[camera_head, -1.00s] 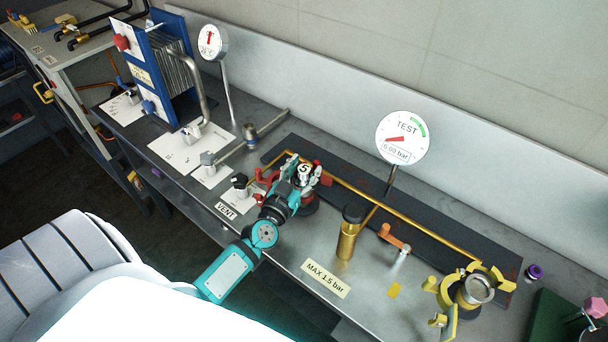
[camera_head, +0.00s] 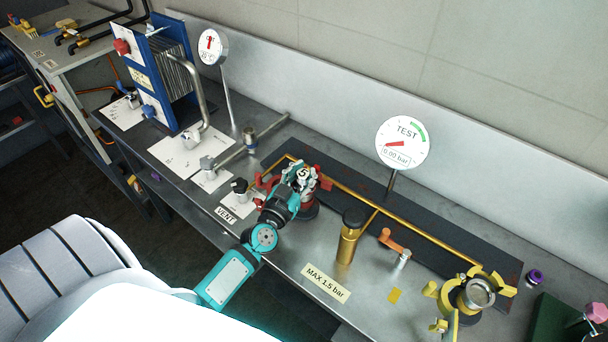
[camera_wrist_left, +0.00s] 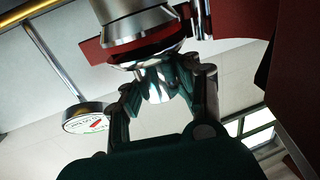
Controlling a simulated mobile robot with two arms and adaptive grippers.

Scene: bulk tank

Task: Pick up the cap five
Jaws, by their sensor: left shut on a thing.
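The cap five (camera_head: 303,173) has a white top marked 5. It sits at the red clamp fitting at the left end of the brass pipe. My left gripper (camera_head: 302,183) is shut on it from the front. In the left wrist view the fingertips (camera_wrist_left: 158,88) meet around a silvery part (camera_wrist_left: 156,80), just under a metal collar and the red clamp (camera_wrist_left: 150,48). The fingers hide much of the cap, and I cannot tell whether it is clear of the fitting. My right gripper is not in view.
A brass cylinder with a dark top (camera_head: 349,235) stands right of my gripper. The TEST gauge (camera_head: 403,142) reads 0.00 bar behind. A black-knobbed VENT valve (camera_head: 240,187) stands close on the left. A yellow clamp fitting (camera_head: 478,292) is at the right.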

